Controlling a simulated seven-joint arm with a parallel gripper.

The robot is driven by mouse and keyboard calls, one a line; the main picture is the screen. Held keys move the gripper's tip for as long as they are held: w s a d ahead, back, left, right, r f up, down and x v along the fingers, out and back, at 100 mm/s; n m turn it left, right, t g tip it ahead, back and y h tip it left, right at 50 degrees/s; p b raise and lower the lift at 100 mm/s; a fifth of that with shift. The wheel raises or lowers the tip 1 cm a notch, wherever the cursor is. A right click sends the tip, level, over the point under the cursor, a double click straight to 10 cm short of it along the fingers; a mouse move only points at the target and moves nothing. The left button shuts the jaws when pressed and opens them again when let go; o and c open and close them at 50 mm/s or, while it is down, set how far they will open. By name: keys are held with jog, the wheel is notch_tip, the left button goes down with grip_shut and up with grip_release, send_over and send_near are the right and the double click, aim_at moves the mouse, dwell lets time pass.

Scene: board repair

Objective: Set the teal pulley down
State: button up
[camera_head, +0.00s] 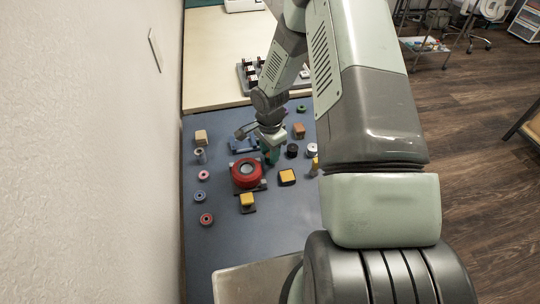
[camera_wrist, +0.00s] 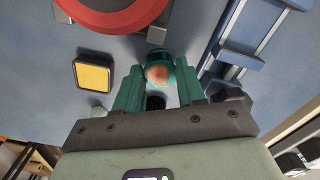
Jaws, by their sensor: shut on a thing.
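My gripper (camera_wrist: 160,78) is shut on the teal pulley (camera_wrist: 157,55), which sits between the fingertips in the wrist view. The pulley's bore shows a pale orange patch. In the head view, my gripper (camera_head: 271,154) points down over the blue-grey mat, just right of the red drum; the pulley is too small and too covered there to make out clearly. I cannot tell whether the pulley touches the mat.
The red drum (camera_head: 246,173) also shows in the wrist view (camera_wrist: 112,14). A black-and-yellow block (camera_head: 287,177) and a blue fixture (camera_head: 243,145) are close by. Several small rollers, including a red one (camera_head: 206,219), stand along the left. The mat (camera_head: 285,225) is clear toward the front.

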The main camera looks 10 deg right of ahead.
aim_at(267, 152)
notch_tip(267, 152, up, 10)
jog(key=f, duration=0.1)
jog(key=w+a+r, duration=0.2)
jog(key=w+a, duration=0.5)
jog(key=w, duration=0.1)
notch_tip(267, 152, down, 6)
jog(key=shift+r, duration=0.15)
jog(key=shift+f, duration=2.05)
jog(key=shift+f, duration=0.15)
